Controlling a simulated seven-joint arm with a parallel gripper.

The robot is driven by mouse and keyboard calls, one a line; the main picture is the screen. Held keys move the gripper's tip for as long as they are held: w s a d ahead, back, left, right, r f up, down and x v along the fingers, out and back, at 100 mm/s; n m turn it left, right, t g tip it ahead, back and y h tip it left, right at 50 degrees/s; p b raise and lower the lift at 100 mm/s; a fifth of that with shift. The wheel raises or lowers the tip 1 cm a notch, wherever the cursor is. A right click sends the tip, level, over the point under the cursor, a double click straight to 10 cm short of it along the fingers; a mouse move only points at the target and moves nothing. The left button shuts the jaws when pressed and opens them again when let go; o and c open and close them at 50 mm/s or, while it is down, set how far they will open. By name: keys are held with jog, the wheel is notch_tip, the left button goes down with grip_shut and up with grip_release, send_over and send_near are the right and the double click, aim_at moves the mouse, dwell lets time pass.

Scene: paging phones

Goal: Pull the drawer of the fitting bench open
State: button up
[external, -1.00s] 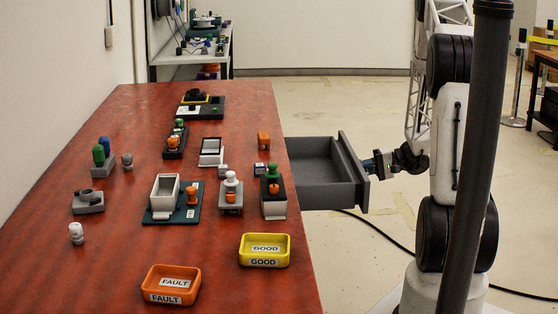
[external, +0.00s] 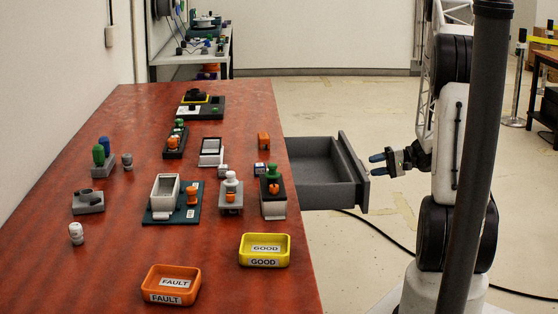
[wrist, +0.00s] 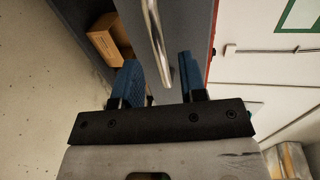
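The fitting bench (external: 215,255) has a red-brown top, and its grey drawer (external: 353,165) stands pulled out from the right side, the hollow inside showing. My gripper (external: 377,164) is just right of the drawer front, open and empty, its two blue fingers parted. In the wrist view the silver bar handle (wrist: 157,40) lies ahead of and between the spread fingertips (wrist: 158,64). The fingers look clear of the handle.
An orange FAULT tray (external: 171,297) and a yellow GOOD tray (external: 265,262) sit at the bench's near end. Several small fittings stand on the top. A brown box (wrist: 108,42) shows beyond the drawer front in the wrist view.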

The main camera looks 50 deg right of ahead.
jog(key=shift+v, duration=1.85)
jog(key=w+a+r+n+g, duration=0.2)
jog(key=w+a+r+g, duration=0.1)
jog(key=a+r, duration=0.55)
jog(key=w+a+r+n+g, duration=0.1)
jog(key=w+a+r+g, duration=0.2)
jog(key=a+r, duration=0.55)
jog(key=s+a+r+n+g+h, duration=0.2)
jog(key=a+r+n+g+h, duration=0.15)
jog(key=a+r, duration=1.1)
jog(key=s+a+r+h, duration=0.2)
jog(key=s+a+r, duration=0.2)
jog(key=a, duration=0.3)
jog(key=s+a+r+h, duration=0.2)
jog(key=s+a+r, duration=0.2)
jog(key=a, duration=0.4)
jog(key=s+a+r+n+t+h, duration=0.1)
jog(key=s+a+r+t+h, duration=0.15)
jog(key=s+a, duration=0.4)
jog(key=s+a+r+n+t+h, duration=0.1)
jog(key=s+a+r+n, duration=0.2)
jog(key=s, duration=0.6)
notch_tip(320, 180, down, 9)
jog(key=w+m+g, duration=0.1)
jog(key=g, duration=0.1)
jog(key=shift+d+r+m+g, duration=0.15)
jog(key=shift+d+m+g, duration=0.15)
jog(key=shift+d+m, duration=0.05)
